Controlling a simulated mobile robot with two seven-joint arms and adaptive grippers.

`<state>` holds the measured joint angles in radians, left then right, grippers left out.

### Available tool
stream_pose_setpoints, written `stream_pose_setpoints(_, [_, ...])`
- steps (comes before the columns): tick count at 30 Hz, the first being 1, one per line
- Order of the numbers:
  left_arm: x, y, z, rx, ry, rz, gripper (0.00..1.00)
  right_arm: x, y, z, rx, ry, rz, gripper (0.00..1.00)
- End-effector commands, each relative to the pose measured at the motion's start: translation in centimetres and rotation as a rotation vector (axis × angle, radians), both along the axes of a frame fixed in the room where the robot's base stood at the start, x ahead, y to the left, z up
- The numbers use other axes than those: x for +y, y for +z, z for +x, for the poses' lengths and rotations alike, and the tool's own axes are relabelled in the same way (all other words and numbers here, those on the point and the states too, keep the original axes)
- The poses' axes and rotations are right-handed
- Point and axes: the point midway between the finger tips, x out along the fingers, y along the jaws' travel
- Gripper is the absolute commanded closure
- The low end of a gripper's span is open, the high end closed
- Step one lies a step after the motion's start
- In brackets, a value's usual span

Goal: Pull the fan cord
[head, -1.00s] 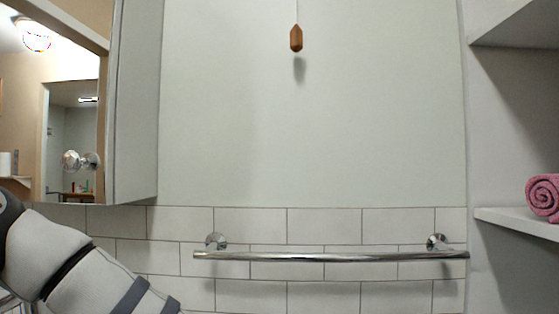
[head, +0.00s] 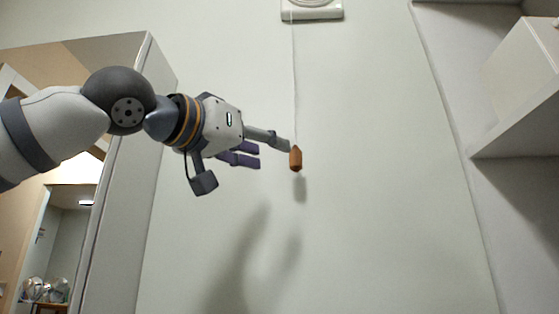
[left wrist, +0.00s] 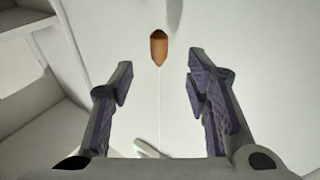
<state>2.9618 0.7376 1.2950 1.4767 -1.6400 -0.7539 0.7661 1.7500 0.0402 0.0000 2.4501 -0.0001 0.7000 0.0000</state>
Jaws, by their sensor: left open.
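The fan cord (head: 293,80) is a thin white line. It hangs from a white fan unit (head: 312,9) high on the wall and ends in an orange-brown wooden pull (head: 296,159). My left gripper (head: 273,155) is raised from the left, its fingertips just left of the pull in the head view. It is open and empty. In the left wrist view the pull (left wrist: 158,47) appears just beyond the gap between the open fingers (left wrist: 160,78), and the cord (left wrist: 160,115) runs down the picture between them. I see no contact. My right gripper is not in view.
A mirrored cabinet (head: 128,180) stands at the left, behind my arm. White shelves (head: 515,125) with a pale box-like shape (head: 525,65) line the right side. The wall around the pull is clear.

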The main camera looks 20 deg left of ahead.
Motion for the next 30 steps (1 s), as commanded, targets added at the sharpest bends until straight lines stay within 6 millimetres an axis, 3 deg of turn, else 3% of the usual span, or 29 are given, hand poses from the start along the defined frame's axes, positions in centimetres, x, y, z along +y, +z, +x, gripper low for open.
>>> stream_pose_setpoints(6, [-1.8, 0.7, 5.2, 0.002, 0.003, 0.006, 0.56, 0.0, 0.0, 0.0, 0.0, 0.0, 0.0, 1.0])
stream_pose_setpoints(12, [-2.7, 1.1, 8.3, 0.003, -0.001, 0.003, 0.56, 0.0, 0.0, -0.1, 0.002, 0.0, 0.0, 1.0])
stream_pose_setpoints(23, [-3.0, 1.3, 9.1, 0.002, -0.003, 0.003, 0.56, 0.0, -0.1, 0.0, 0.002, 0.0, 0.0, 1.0])
stream_pose_setpoints(29, [-3.0, 1.3, 9.0, 0.002, -0.003, 0.003, 0.99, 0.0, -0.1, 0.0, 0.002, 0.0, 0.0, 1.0])
stream_pose_setpoints(30, [-3.0, 1.3, 9.0, 0.002, -0.003, 0.003, 1.0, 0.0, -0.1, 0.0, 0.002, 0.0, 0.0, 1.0])
